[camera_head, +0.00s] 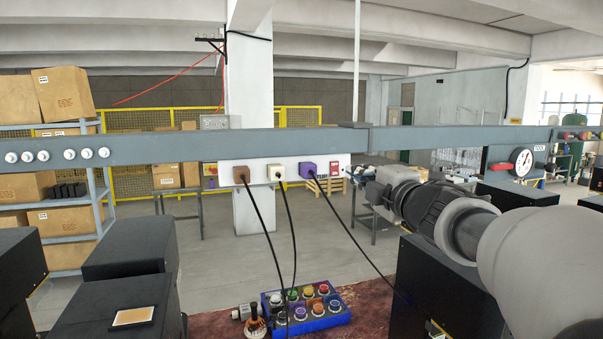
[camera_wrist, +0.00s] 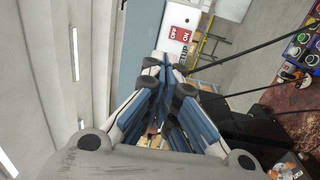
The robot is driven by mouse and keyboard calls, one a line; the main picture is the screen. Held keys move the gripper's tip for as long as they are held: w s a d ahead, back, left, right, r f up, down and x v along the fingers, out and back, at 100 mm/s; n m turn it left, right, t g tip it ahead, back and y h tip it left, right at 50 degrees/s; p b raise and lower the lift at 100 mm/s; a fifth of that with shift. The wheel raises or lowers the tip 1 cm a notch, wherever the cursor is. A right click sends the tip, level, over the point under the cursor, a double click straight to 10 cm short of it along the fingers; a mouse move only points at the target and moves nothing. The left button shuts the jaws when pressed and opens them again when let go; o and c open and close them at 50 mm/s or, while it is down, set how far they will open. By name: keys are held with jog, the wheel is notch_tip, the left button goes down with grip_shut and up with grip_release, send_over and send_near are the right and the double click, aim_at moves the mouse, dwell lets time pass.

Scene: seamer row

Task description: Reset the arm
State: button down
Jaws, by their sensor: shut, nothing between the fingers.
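My arm reaches in from the right in the head view, and my gripper (camera_head: 373,192) is at its far end, just right of the white socket panel (camera_head: 310,172). In the wrist view my gripper (camera_wrist: 164,62) shows its blue-grey fingers closed together with nothing between them. The red ON/OFF plate (camera_wrist: 180,34) on the white panel shows just beyond the fingertips. How far the tips are from the panel I cannot tell.
Brown, cream and purple plugs (camera_head: 307,170) sit on the panel, with black cables hanging down. Black cabinets (camera_head: 130,256) stand left. A grey beam (camera_head: 150,149) crosses the view.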

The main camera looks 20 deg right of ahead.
jog(key=s+a+f+m+g+h+b, duration=0.1)
jog(key=s+a+f+m+g+b, duration=0.15)
jog(key=s+f+m+b, duration=0.6)
jog(key=s+a+f+m+g+h+b, duration=0.2)
jog(key=s+f+g, duration=0.15)
jog(key=f, duration=1.05)
jog(key=s+a+f+m+g+h+b, duration=0.1)
jog(key=s+a+f+m+g+b, duration=0.15)
jog(key=s+f+m+b, duration=0.6)
jog(key=s+a+f+g+y+b, duration=0.1)
jog(key=s+a+f+g, duration=0.1)
jog(key=s+a+f, duration=0.2)
jog(key=s+a+f+g+y+b, duration=0.2)
jog(key=s+a+f, duration=0.3)
jog(key=s+f, duration=0.5)
notch_tip(320, 180, down, 7)
jog(key=shift+s+a+f+n+g, duration=0.1)
jog(key=shift+s+a+n+g, duration=0.25)
jog(key=shift+g, duration=0.4)
